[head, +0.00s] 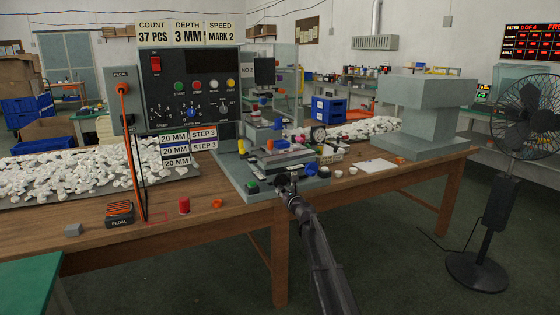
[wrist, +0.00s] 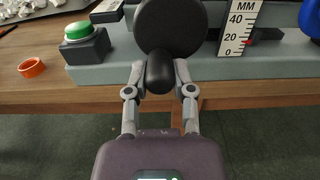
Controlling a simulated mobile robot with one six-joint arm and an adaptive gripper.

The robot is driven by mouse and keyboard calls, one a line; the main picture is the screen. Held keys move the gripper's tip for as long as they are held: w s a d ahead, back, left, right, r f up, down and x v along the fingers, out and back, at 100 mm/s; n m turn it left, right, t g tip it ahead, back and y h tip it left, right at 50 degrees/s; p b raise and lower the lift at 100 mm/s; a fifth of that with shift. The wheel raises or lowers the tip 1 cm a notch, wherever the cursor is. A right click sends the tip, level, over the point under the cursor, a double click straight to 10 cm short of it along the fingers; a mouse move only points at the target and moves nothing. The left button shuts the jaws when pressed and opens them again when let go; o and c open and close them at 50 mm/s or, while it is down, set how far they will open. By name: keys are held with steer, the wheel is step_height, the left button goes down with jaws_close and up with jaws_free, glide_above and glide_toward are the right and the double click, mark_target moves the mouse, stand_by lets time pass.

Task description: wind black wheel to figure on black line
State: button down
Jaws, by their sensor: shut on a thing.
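The black wheel (wrist: 172,25) stands at the front of the grey machine base in the wrist view. My gripper (wrist: 160,78) is shut on the wheel's black handle (wrist: 160,72), with one finger on each side. In the head view my gripper (head: 288,184) is at the machine's front edge. A white MM scale (wrist: 239,27) marked 0, 20 and 40 is right of the wheel, with a small red pointer (wrist: 249,42) close to 20. In the head view, 20 MM cards (head: 175,151) hang under the control panel; their line colours are too small to tell surely.
A green button (wrist: 78,31) on a dark box and an orange ring (wrist: 31,67) are left of the wheel. The control panel (head: 190,85) has a red switch and several knobs. A fan (head: 525,115) stands at the right. Dark floor lies before the table.

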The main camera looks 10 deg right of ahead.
mark_target(286, 184)
steer(key=shift+f, duration=0.15)
steer(key=shift+w+d+f, duration=0.1)
steer(key=shift+d, duration=0.4)
steer(key=shift+d, duration=0.1)
steer(key=shift+w+d, duration=0.2)
steer(key=shift+d, duration=0.3)
steer(key=shift+d+r, duration=0.1)
steer(key=shift+r, duration=0.1)
steer(key=shift+w+d+r+p, duration=0.2)
steer(key=shift+d+r+p, duration=0.05)
steer(key=shift+d+p, duration=0.15)
steer(key=shift+r, duration=0.15)
